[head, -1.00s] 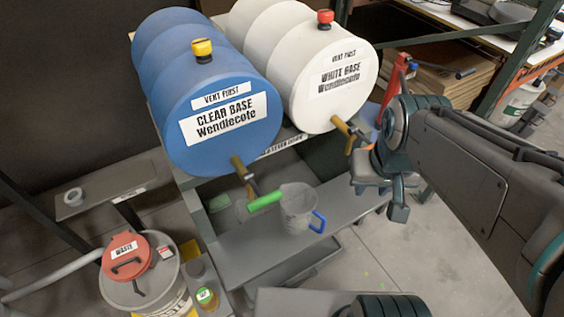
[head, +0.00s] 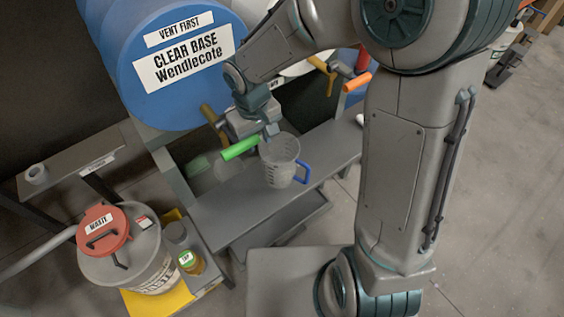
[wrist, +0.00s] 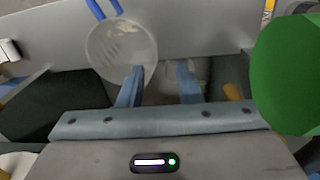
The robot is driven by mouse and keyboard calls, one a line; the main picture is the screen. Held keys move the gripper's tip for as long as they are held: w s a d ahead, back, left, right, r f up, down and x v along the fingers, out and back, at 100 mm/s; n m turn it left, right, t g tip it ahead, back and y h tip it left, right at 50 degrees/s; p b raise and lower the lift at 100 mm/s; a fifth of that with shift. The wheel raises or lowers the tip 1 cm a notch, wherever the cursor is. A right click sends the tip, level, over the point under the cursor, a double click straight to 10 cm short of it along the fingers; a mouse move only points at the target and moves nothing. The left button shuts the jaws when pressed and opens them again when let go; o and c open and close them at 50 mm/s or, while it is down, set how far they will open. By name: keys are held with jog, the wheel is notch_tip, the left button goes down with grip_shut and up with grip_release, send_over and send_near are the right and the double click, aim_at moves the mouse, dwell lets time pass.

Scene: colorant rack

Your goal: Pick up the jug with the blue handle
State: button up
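The translucent jug (head: 282,164) stands upright on the grey shelf below the drums. Its blue handle (head: 303,174) points right in the head view. In the wrist view the jug (wrist: 118,48) is upper left, with its blue handle at the top edge. My gripper (head: 270,130) is by the jug's rim on the drum side. In the wrist view my gripper (wrist: 160,72) is open, with a clear gap between its fingers. The left finger overlaps the jug's near rim; the right finger is beside the jug. I cannot tell whether a finger touches it.
A green valve handle (head: 240,147) is close to the jug and gripper; it looms right in the wrist view (wrist: 290,75). The blue drum (head: 175,75) is behind. An orange handle (head: 357,82) is to the right. The red-lidded waste bucket (head: 105,232) stands lower left.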

notch_tip(320, 180, down, 8)
jog(key=b, duration=0.2)
send_over(266, 177)
jog(key=shift+f, duration=2.75)
grip_shut()
